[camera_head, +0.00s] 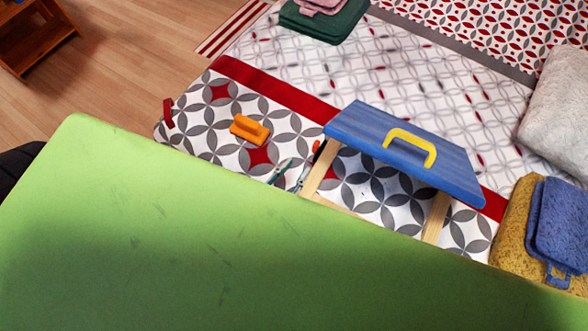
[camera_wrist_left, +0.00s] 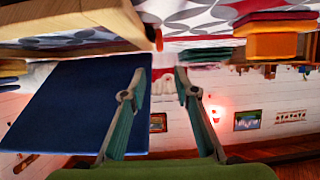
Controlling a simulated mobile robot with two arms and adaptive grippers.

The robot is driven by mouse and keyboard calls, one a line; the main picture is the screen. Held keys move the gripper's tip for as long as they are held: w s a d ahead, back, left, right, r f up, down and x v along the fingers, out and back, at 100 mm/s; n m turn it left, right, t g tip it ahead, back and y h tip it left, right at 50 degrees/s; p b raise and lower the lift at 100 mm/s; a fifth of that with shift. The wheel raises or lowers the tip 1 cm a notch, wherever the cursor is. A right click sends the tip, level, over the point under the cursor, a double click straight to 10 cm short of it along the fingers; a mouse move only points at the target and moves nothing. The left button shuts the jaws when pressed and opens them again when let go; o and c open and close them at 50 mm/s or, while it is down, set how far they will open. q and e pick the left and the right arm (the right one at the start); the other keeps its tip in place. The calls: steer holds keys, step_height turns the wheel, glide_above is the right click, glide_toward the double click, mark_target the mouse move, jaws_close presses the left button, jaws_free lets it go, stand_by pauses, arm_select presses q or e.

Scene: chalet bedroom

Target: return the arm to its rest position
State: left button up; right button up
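My left gripper (camera_head: 292,172) pokes out beyond the green arm link in the head view, just left of a wooden frame (camera_head: 316,168). A blue lid (camera_head: 390,150) with a yellow handle (camera_head: 409,147) sits tilted over this frame. In the left wrist view my gripper (camera_wrist_left: 161,75) has its two fingers apart, with nothing held between them. A wooden part (camera_wrist_left: 75,20) and a dark blue panel (camera_wrist_left: 80,105) show left of the fingers there. My green arm link hides much of the head view. My right gripper is not in view.
An orange object (camera_head: 249,129) lies on the patterned bedcover (camera_head: 200,130) left of the gripper. Folded yellow (camera_head: 512,222) and blue (camera_head: 560,215) cloths and a grey pillow (camera_head: 556,112) lie at the right. A folded green cloth (camera_head: 322,22) lies farther back. A wooden shelf (camera_head: 35,40) stands on the floor.

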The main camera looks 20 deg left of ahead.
arm_select(q)
steer(key=shift+a, duration=0.1)
stand_by(0.5)
steer(key=shift+w+a, duration=0.1)
steer(key=shift+a, duration=0.15)
steer(key=s+a+r+g+y, duration=0.2)
steer(key=s+a+r+g, duration=0.45)
steer(key=s+g, duration=0.4)
step_height(320, 180, down, 27)
steer(key=s, duration=0.3)
steer(key=s+a+f+g, duration=0.2)
steer(key=s+a+f, duration=0.1)
steer(key=s+f, duration=1.2)
steer(key=shift+s+f+m, duration=0.3)
steer(key=shift+s+m, duration=0.1)
steer(key=shift+s, duration=0.5)
